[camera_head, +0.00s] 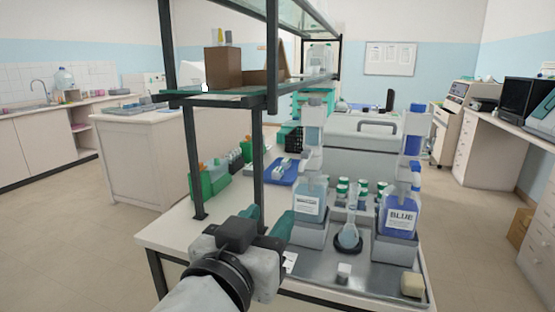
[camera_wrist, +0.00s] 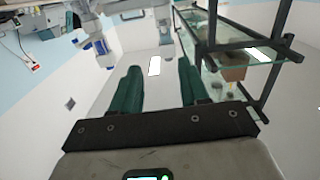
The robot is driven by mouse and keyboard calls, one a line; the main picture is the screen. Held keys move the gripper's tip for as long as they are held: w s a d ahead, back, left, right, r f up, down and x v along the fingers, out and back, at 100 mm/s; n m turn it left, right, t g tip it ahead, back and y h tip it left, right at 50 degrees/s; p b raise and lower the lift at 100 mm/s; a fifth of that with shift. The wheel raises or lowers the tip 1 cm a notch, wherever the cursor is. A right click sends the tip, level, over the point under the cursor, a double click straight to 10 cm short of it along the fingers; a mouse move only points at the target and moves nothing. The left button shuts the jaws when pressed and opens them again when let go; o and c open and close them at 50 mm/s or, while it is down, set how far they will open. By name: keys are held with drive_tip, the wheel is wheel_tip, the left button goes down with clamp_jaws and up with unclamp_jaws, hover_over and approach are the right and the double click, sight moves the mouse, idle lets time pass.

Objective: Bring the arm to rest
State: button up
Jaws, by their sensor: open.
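My gripper (camera_head: 267,225) is at the end of my arm in the lower middle of the head view, in front of a dark shelf post and over the left part of the bench. In the wrist view my gripper (camera_wrist: 158,88) shows two green fingers spread apart with nothing between them. The gripper is open and empty. The wrist view looks past the fingers to the pale ceiling or wall.
A metal tray (camera_head: 350,275) on the white bench (camera_head: 175,240) holds a clear bottle (camera_head: 309,205), a blue bottle (camera_head: 399,215) and a flask (camera_head: 347,238). A dark-framed shelf (camera_head: 272,95) rises close beside my gripper. A blue tray (camera_head: 282,178) lies behind.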

drive_tip(key=s+d+f+n+g+y+p, duration=0.15)
drive_tip(key=d+f+g, duration=0.25)
drive_tip(key=d+f, duration=0.7)
drive_tip(key=s+d+f+n+g+p, duration=0.15)
drive_tip(key=d+f+g, duration=0.25)
drive_tip(key=d+f, duration=0.7)
drive_tip(key=s+d+f+g+y+p, duration=0.1)
drive_tip(key=s+d+f+g, duration=0.1)
drive_tip(key=s+f, duration=0.3)
drive_tip(key=s+d+f+g+y, duration=0.2)
drive_tip(key=s+f, duration=0.4)
drive_tip(key=s, duration=0.6)
drive_tip(key=s+d+f+g+y+p, duration=0.1)
drive_tip(key=s+d+f+g, duration=0.2)
drive_tip(key=s+f, duration=0.3)
drive_tip(key=s, duration=0.3)
drive_tip(key=shift+s+g+p, duration=0.15)
drive_tip(key=shift+g+p, duration=0.15)
drive_tip(key=shift+p, duration=0.05)
drive_tip(key=shift+f, duration=0.1)
